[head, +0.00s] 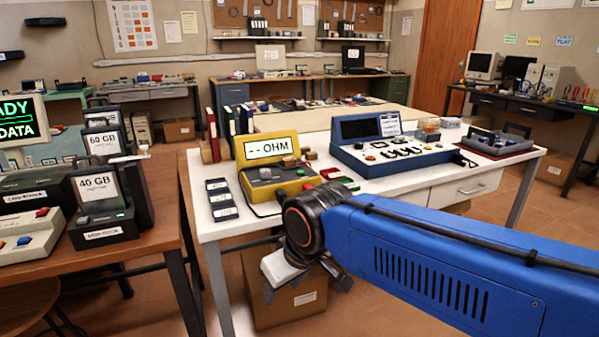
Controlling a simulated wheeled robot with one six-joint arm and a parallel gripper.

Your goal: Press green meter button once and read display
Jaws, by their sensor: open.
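The yellow meter (290,187) stands upright on the white table (394,194), left of the table's middle. Its lit pale-green display (271,148) reads "-- OHM". The meter has a grey lower panel with small controls. A red control (308,186) shows at its front right, but the green button is too small to make out surely. My gripper (305,289) is open and empty. It hangs below and in front of the meter, past the table's front edge, and touches nothing.
A blue instrument (392,153) stands right of the meter. A cardboard box (304,306) sits under the table. A wooden desk (133,233) with drives stands at left.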

